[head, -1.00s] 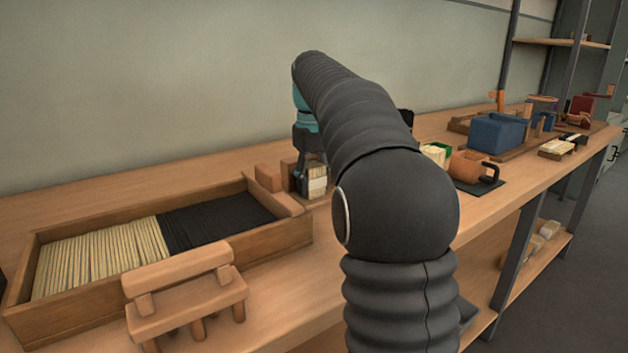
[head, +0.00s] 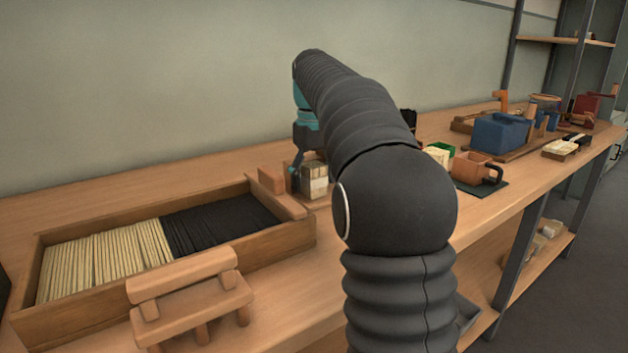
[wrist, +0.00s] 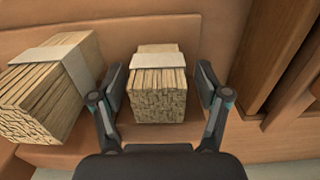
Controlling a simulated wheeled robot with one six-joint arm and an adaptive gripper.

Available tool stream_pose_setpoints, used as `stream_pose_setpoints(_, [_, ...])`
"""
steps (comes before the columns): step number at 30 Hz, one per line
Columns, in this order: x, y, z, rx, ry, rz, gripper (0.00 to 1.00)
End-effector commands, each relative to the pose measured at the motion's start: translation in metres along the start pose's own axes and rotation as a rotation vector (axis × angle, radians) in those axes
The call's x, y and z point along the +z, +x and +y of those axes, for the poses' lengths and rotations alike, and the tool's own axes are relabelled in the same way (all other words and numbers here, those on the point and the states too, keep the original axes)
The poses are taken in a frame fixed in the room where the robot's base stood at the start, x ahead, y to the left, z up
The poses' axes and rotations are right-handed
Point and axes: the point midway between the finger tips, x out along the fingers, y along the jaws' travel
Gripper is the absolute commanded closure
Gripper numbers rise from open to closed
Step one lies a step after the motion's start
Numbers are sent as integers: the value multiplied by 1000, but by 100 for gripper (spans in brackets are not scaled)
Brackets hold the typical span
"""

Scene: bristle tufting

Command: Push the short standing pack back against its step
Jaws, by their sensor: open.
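In the wrist view a short pack (wrist: 157,100) of pale sticks with a white band stands between my fingers, its stick ends toward me. A larger banded pack (wrist: 45,95) is to its left. Wood of the step (wrist: 150,25) lies behind the short pack; whether they touch I cannot tell. My gripper (wrist: 160,75) is open, one finger on each side of the short pack, with narrow gaps. In the head view my gripper (head: 306,150) is above and beside a banded pack (head: 314,180), partly hidden by my arm.
A wooden tray (head: 290,235) of pale and black sticks is at the left, with a small wooden rack (head: 190,300) in front. A wooden block (head: 271,178) stands close to the pack. Slotted wood (wrist: 280,60) is at the right of the wrist view.

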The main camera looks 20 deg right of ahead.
Motion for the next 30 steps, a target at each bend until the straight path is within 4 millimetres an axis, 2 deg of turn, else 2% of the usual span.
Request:
stream_pose_setpoints(10, [-1,-47,1,2,1,4,25])
stream_pose_setpoints(15, [-1,-62,1,1,1,2,25])
stream_pose_setpoints(21, [0,-70,0,1,1,2,25])
stream_pose_setpoints(30, [0,-70,0,1,1,2,25])
